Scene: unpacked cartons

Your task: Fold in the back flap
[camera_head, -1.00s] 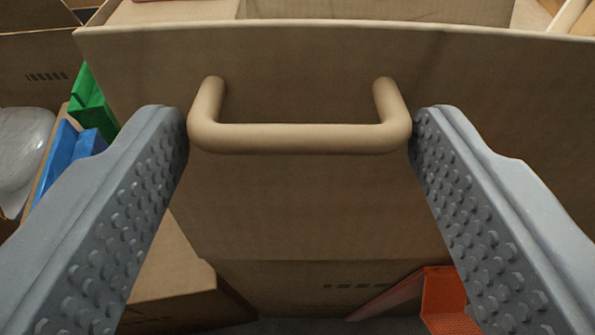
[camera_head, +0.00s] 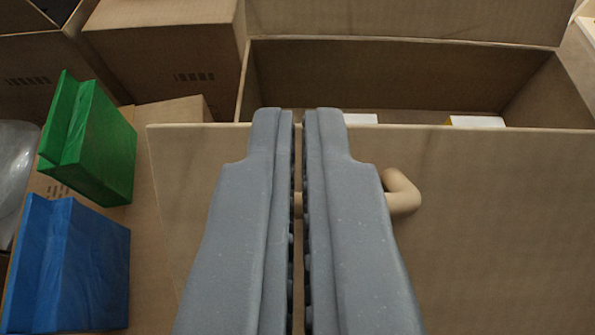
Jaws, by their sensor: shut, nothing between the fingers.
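An open cardboard carton (camera_head: 375,80) stands ahead, with a wide flap (camera_head: 510,205) on its near side facing me. Another flap (camera_head: 410,15) stands up at its far side. I cannot tell by label which one is the back flap. A tan bar handle (camera_head: 403,194) sits on the near flap. My gripper (camera_head: 298,115) is shut and empty. Its fingers are in front of the near flap and hide most of the handle; only its right end and a sliver between the fingers show.
White items (camera_head: 475,122) lie inside the carton. A green block (camera_head: 88,140) and a blue block (camera_head: 68,265) are at the left, on cardboard. Another carton (camera_head: 165,55) stands behind them. A clear rounded object (camera_head: 15,175) is at the left edge.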

